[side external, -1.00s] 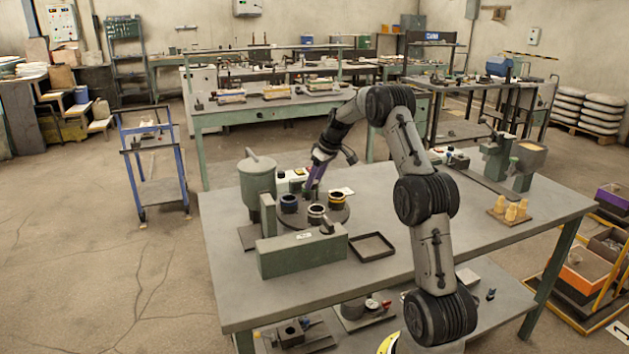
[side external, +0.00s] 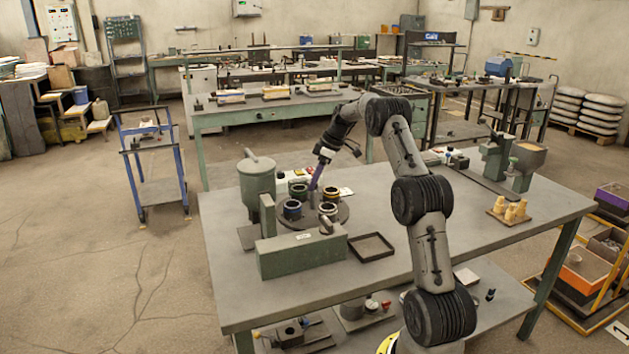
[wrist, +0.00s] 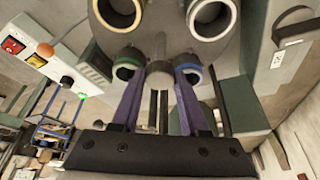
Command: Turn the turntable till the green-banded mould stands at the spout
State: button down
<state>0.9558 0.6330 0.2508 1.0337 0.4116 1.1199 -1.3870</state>
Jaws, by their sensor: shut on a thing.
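The turntable (side external: 345,214) is a grey disc on the bench with several banded moulds. The green-banded mould (side external: 298,190) stands at its back left, and at left in the wrist view (wrist: 129,64). The blue mould (side external: 292,210) is at front left, the white-banded mould (side external: 328,211) at front, the yellow-banded mould (side external: 330,195) at back right. My gripper (wrist: 160,88) has its purple fingers shut on a grey round-topped post (wrist: 160,72) among the moulds; the fingers also show in the side view (side external: 314,186). I cannot make out the spout clearly.
A green tank (side external: 257,183) stands left of the turntable. A long green housing (side external: 302,252) stands in front, close to the moulds. A black-rimmed tray (side external: 371,247) lies to the right. A white switch box (wrist: 28,48) is at left in the wrist view.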

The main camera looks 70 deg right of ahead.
jog(key=shift+w+d+r+n+g+y, duration=0.15)
jog(key=shift+n+y, duration=0.35)
jog(key=shift+n, duration=1)
jog(key=shift+s+d+f+n+g+y, duration=0.1)
jog(key=shift+n+g+y, duration=0.3)
jog(key=shift+n, duration=1.1)
jog(key=shift+w+n+g+y, duration=0.1)
jog(key=shift+n+g+y, duration=0.2)
jog(key=shift+n, duration=0.75)
jog(key=shift+n+g+y, duration=0.2)
jog(key=shift+n+g, duration=0.15)
jog(key=shift+n, duration=0.7)
jog(key=shift+n+g, duration=0.3)
jog(key=shift+n, duration=0.5)
jog(key=shift+c, duration=2.1)
grip_release()
